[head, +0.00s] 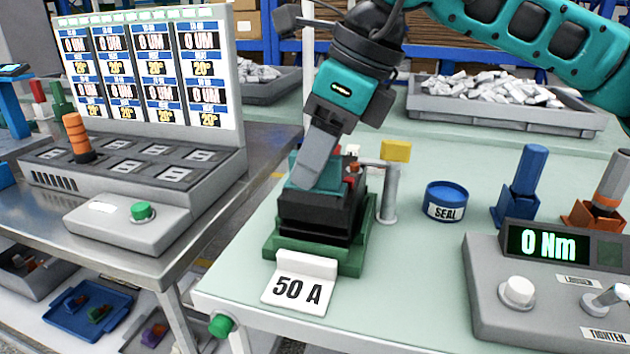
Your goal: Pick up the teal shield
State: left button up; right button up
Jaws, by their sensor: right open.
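A black breaker (308,215) sits in a green fixture (352,262) near the front left of the pale green worktop. A teal piece that looks like the teal shield (293,184) lies on top of the breaker, partly hidden behind my gripper. My right gripper (318,165) comes down from above, its grey finger tilted in front of the breaker's top. It is open. The far finger is hidden, and I cannot tell if the fingers touch the shield. My left gripper is not in view.
A grey post with an arm (388,195) stands right beside the breaker. A "50 A" card (299,288) is in front. A blue SEAL tin (446,202), a blue tool (524,180) and a torque unit (535,290) stand to the right. A test panel (150,75) stands left.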

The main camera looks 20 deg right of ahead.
jog(key=shift+a+f, duration=0.1)
jog(key=shift+f, duration=0.2)
jog(key=shift+c, duration=0.4)
grip_shut()
jog(key=shift+r, duration=0.15)
